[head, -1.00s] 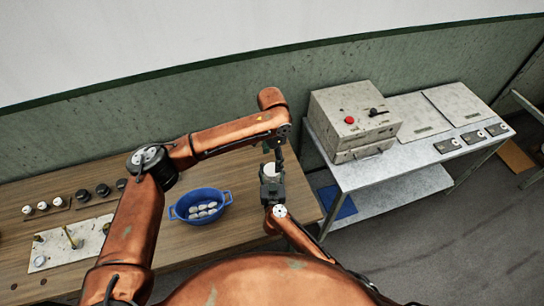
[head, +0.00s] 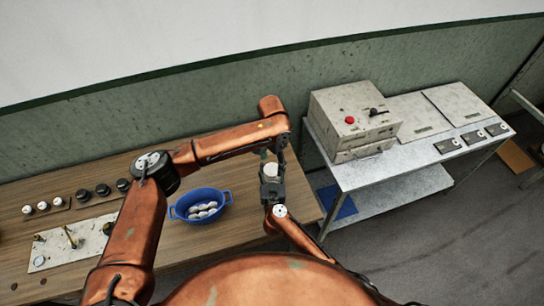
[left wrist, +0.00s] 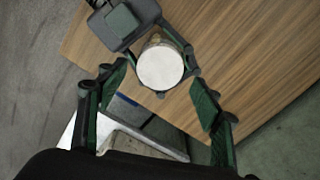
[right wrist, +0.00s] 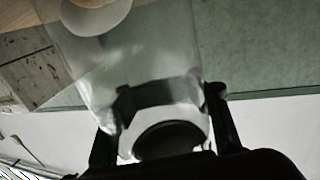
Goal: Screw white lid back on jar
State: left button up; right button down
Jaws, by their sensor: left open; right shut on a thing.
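The jar is held upright or nearly so by my right gripper (head: 272,180) above the table's right end. The white lid (head: 270,168) shows on its top; in the left wrist view the lid (left wrist: 160,67) is a round disc over the jar's side (left wrist: 153,42). I cannot tell how tightly it is seated. My left gripper (left wrist: 158,78) is open, its two fingers apart on either side of the lid and not visibly touching it. The clear jar body (right wrist: 145,65) fills the right wrist view between my right fingers, with a pale rounded shape beyond it.
A blue basin (head: 184,212) with several white cocoons stands on the wooden table (head: 160,255). Knobs and a fittings plate (head: 52,258) lie left. A metal bench (head: 390,168) with a control box (head: 345,105) stands right, across a gap.

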aim_at(272, 169)
pick_arm(q)
jog(key=shift+f, duration=1.75)
jog(key=shift+c, duration=0.3)
jog(key=c, duration=1.2)
jog(key=o, duration=1.4)
jog(key=shift+r, duration=0.1)
notch_tip(272, 169, up, 12)
